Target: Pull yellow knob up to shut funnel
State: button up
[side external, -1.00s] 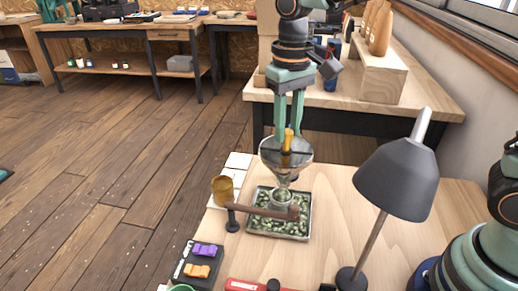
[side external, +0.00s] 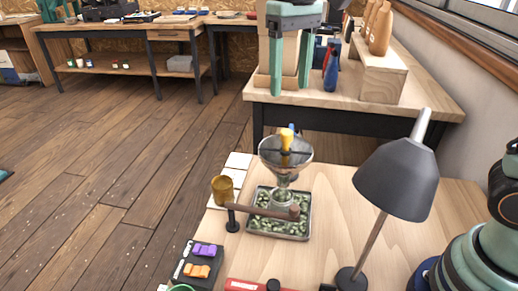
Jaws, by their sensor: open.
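The funnel (side external: 286,158) is a clear and grey cone held over a tray by a brown arm on a dark post. The yellow knob (side external: 287,138) stands upright at the middle of the funnel, its top a little above the rim. My gripper (side external: 292,92) is open and empty, high above the knob and apart from it, with its two green fingers pointing down. The funnel's outlet is too small to tell whether it is open or shut.
A metal tray (side external: 255,228) of green beans lies under the funnel. An amber cup (side external: 222,188) stands to its left. A grey lamp (side external: 396,180) stands at the right. A dark block with purple and orange pieces (side external: 205,279) is at the front left.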

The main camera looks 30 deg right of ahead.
jog(key=shift+r, duration=1.35)
jog(key=s+d+f+t, duration=0.5)
jog(key=s+d+f, duration=0.4)
jog(key=d, duration=0.3)
jog(key=shift+s+d+f+t, duration=0.3)
jog(key=shift+s+d+f, duration=0.05)
jog(key=shift+f, duration=0.25)
